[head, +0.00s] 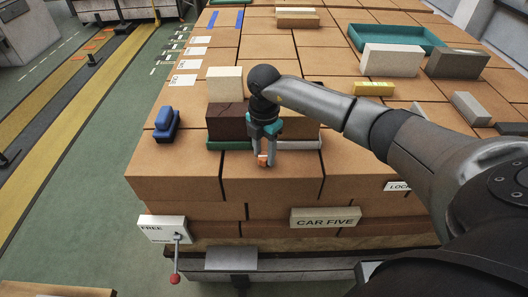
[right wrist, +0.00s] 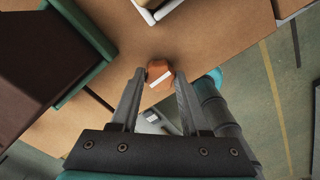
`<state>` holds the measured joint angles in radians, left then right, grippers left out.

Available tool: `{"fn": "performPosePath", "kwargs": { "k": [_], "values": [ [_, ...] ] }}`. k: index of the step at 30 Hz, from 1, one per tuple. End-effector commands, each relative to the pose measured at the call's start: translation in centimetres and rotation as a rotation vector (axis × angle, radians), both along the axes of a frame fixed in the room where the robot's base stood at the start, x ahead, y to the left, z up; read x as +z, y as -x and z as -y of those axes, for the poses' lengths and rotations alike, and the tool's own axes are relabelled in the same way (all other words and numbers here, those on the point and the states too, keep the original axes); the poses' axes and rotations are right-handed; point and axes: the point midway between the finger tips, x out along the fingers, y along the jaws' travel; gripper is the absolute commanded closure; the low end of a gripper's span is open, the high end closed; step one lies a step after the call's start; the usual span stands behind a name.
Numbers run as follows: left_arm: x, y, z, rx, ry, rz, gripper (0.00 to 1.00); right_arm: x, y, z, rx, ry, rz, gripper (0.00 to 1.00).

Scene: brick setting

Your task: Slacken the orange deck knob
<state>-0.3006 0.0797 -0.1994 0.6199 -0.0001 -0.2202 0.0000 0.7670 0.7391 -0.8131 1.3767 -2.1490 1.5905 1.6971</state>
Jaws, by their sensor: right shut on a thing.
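The orange deck knob (head: 262,160) is a small orange piece on the top of the brick-clad deck, close to its front edge. In the right wrist view the knob (right wrist: 159,74) shows a white bar across its top. My right gripper (head: 264,158) reaches down over it from above. Its two fingers (right wrist: 159,80) are closed on opposite sides of the knob. What lies under the knob is hidden. My left gripper is in neither view.
Dark brown blocks (head: 226,122) with a cream block (head: 224,80) stand just behind the gripper. A blue object (head: 166,124) is at left. A teal tray (head: 400,38) is at the back right. A lever with a red ball (head: 174,278) hangs below the front edge.

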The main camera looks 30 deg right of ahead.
Motion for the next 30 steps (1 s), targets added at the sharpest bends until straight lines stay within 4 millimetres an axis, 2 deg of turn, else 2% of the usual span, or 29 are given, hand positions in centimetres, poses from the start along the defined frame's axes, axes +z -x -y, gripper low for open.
{"fn": "performPosePath", "kwargs": {
  "k": [8, 30],
  "values": [
    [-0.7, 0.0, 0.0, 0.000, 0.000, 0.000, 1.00, 0.0, 0.0, 0.1, 0.178, 0.001, 0.000, 1.00],
    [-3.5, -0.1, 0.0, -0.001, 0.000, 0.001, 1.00, 0.0, -0.1, 0.1, 0.879, 0.001, 0.001, 1.00]
  ]
}}
